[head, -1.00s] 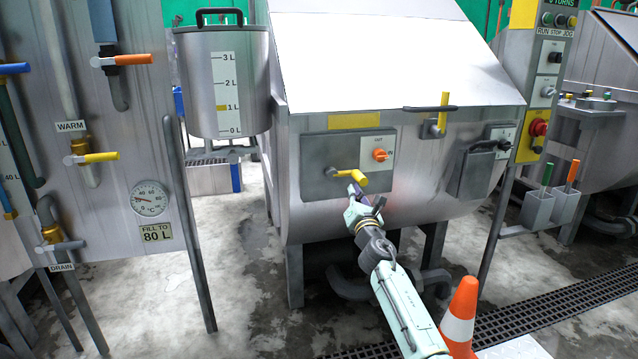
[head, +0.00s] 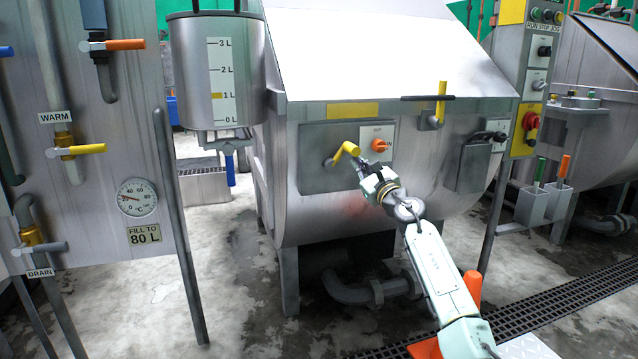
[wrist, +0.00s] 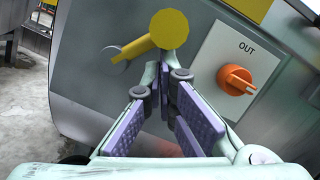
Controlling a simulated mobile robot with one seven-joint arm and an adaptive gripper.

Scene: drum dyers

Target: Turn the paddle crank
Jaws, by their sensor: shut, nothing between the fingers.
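The crank by my gripper has a yellow handle (head: 345,152) and a grey hub, on a grey plate (head: 313,177) on the front of the steel drum vat. It points up and right from its hub. In the wrist view the crank's round yellow end (wrist: 168,30) is just beyond the fingertips. My gripper (head: 365,170) is shut and empty, just below and right of the handle. Its purple-padded fingers (wrist: 163,78) come together in the wrist view. I cannot tell whether they touch the handle.
An orange OUT dial (head: 380,145) sits right of the crank. An upright yellow lever (head: 440,103) and a dark switch box (head: 475,165) are farther right. A measuring tank (head: 190,75) hangs at left. An orange cone (head: 472,287) stands near my arm.

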